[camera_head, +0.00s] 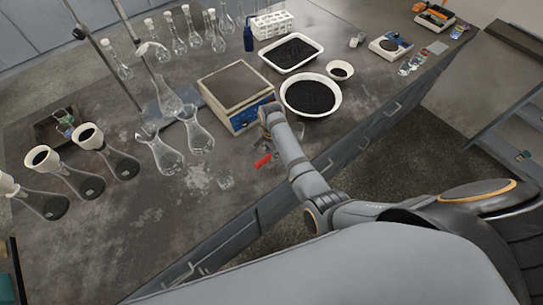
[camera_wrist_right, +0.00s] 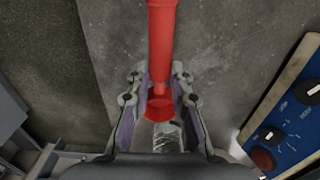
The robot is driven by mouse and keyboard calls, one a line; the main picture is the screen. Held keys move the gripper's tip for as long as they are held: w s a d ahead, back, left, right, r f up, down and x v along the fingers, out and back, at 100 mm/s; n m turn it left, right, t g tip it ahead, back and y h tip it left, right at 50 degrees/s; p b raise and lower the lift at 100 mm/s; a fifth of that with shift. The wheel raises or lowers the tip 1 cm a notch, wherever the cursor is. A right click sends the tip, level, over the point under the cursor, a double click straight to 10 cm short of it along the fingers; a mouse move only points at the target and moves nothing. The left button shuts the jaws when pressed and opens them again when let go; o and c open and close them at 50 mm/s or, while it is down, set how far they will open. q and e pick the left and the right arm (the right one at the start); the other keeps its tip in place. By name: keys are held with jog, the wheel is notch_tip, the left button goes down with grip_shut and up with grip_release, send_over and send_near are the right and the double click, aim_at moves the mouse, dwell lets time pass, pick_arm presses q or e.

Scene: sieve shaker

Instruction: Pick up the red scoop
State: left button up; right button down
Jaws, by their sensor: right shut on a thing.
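The red scoop (camera_head: 263,161) shows in the head view just in front of the balance, at the low end of my right gripper (camera_head: 272,149). In the right wrist view the scoop (camera_wrist_right: 162,45) runs from the top edge down between the fingers. My right gripper (camera_wrist_right: 160,88) is shut on it, with one finger on each side. Part of the gripper is hidden by my wrist in the head view. My left gripper is not in view.
A balance with a blue front (camera_head: 236,90) stands close beside my right gripper. A round white bowl of dark grains (camera_head: 337,101) is to its right. A small glass beaker (camera_head: 225,180) and flasks (camera_head: 199,138) are to the left.

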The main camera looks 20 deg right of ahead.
jog(key=s+d+r+b, duration=0.2)
jog(key=s+d+r, duration=0.7)
jog(key=d+r, duration=0.1)
jog(key=shift+d+r, duration=0.25)
jog(key=shift+d, duration=0.1)
